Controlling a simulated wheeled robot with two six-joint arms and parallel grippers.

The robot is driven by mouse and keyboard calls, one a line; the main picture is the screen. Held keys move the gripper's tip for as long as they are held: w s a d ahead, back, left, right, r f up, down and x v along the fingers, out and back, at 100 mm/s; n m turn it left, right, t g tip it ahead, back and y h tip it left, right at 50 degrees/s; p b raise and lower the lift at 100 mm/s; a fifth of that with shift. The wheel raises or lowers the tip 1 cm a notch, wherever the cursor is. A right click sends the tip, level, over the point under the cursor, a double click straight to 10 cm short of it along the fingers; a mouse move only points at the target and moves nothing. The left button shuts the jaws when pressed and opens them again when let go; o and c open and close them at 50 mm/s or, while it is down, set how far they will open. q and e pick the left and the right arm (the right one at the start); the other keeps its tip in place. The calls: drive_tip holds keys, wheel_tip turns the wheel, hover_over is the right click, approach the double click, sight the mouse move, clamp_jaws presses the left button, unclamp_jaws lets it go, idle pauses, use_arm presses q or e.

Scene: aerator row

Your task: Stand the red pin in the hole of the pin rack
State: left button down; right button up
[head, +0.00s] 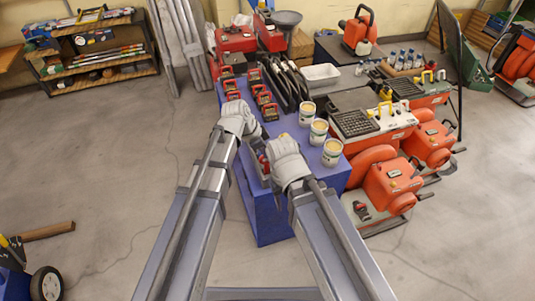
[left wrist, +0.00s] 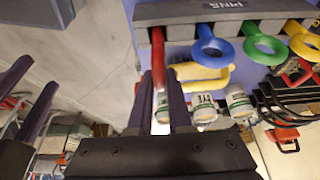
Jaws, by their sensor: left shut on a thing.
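The red pin (left wrist: 158,50) shows in the left wrist view, narrow side on, between the two fingers of my left gripper (left wrist: 161,105), which is shut on it. The pin's upper end in that view overlaps the edge of the grey pin rack (left wrist: 172,14); I cannot tell whether it touches or enters a hole. The rack carries a label reading PINS, seen upside down. In the head view my left gripper (head: 252,140) is by the blue table's near left corner, its fingertips mostly hidden.
Blue (left wrist: 207,47), green (left wrist: 264,47) and yellow (left wrist: 303,40) ring-headed pins line the rack. A yellow bent piece (left wrist: 205,77) lies close to the red pin. Three cans (head: 318,132) stand right of my grippers on the blue table (head: 262,222).

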use_arm(q)
drive_tip(key=shift+f+b, duration=0.6)
drive_tip(key=shift+f, duration=0.05)
drive_tip(key=c, duration=0.8)
unclamp_jaws()
drive_tip(key=shift+o, duration=0.2)
drive_tip(key=shift+r, duration=0.1)
drive_tip(key=p+v, duration=0.7)
drive_tip(key=shift+r, duration=0.25)
drive_tip(key=shift+s+a, duration=0.1)
drive_tip(key=shift+a, duration=0.05)
